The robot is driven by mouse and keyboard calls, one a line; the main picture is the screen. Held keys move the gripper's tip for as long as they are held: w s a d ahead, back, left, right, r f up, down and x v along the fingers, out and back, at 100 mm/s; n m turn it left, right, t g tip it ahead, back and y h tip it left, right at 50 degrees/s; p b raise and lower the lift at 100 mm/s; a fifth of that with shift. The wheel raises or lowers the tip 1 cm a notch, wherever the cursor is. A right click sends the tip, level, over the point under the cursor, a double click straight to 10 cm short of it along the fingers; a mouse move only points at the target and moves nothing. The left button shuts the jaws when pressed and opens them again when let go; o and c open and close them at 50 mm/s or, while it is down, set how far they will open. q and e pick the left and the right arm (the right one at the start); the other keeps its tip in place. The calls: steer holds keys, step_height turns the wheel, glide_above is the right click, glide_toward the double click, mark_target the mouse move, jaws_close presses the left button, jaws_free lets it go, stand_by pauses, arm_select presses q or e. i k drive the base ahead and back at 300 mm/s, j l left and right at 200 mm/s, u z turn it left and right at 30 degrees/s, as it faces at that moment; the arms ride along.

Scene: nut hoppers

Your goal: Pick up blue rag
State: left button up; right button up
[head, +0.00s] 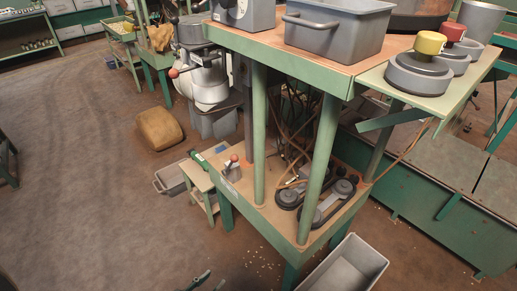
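I cannot clearly make out a blue rag in the head view. A small bluish patch (111,62) shows far off at the upper left, beside a green stand, too small to identify. What seems to be the tip of my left gripper (205,282) just enters at the bottom edge, low over the brown floor. Most of it is cut off, so its opening and anything in it cannot be told. My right gripper is not in view.
A green-legged workbench (290,222) with a belt and pulleys on its lower shelf fills the middle right. A grey bin (345,270) stands at its front foot. A tan sack (159,131) lies on the floor. The floor at left (75,170) is clear.

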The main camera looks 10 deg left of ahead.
mark_target(221, 149)
steer(key=i+j+z, duration=0.1)
steer(key=j+z, duration=0.25)
steer(key=i+j+z, duration=0.1)
steer(key=j+z, duration=0.3)
steer(key=j, duration=0.15)
steer(key=j+z, duration=0.3)
steer(key=j, duration=1.3)
steer(key=k+j+z, duration=0.1)
steer(key=j, duration=1.25)
steer(key=k+z, duration=0.05)
